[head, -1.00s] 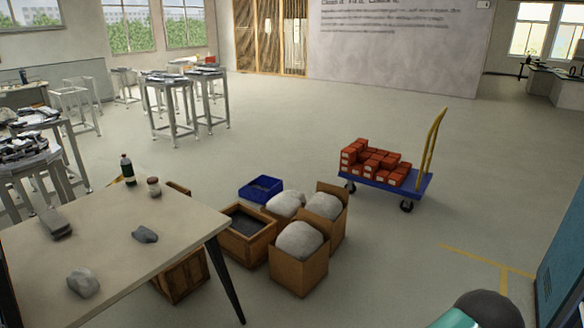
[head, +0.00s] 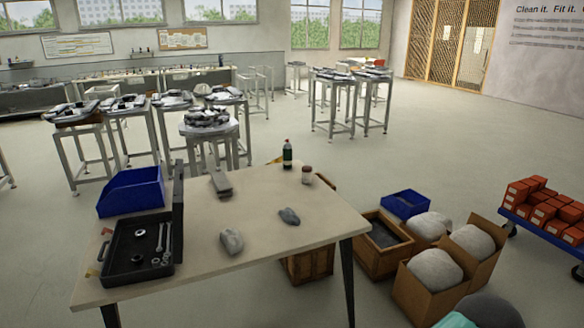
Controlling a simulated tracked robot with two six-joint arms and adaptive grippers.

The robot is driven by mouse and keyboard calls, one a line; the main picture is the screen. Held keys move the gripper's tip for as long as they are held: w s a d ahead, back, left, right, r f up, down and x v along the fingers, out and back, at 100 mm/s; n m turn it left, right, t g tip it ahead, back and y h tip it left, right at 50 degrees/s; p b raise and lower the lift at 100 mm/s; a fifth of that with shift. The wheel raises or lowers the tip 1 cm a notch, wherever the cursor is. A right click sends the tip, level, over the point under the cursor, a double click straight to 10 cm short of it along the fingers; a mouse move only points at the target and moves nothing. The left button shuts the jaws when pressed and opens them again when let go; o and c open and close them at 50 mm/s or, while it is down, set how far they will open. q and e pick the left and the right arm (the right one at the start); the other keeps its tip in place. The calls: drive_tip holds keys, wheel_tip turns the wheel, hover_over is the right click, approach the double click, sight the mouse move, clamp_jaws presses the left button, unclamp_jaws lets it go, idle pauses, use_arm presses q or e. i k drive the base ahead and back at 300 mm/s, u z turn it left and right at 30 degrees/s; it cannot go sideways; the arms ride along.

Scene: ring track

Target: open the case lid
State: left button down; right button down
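A black case (head: 122,270) sits on the near left part of the table, with a wrench, a second long tool and several ring-like parts lying inside in plain view. A dark upright panel (head: 179,198) stands at the case's far right side and looks like its lid, raised and seen nearly edge-on. Neither of my grippers is in view. A dark rounded part with teal at the bottom right edge seems to be mine.
Boxes with white sacks (head: 436,272) stand on the floor to the right.

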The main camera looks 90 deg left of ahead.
sight(178, 202)
drive_tip(key=z, duration=1.2)
drive_tip(key=i, duration=0.15)
drive_tip(key=u, duration=2.55)
drive_tip(key=i, duration=0.2)
drive_tip(key=u, duration=1.3)
drive_tip(key=i, duration=0.2)
drive_tip(key=u, duration=1.4)
drive_tip(key=k, duration=0.45)
drive_tip(key=u, duration=0.5)
drive_tip(key=i, duration=1.55)
drive_tip(key=z, duration=0.45)
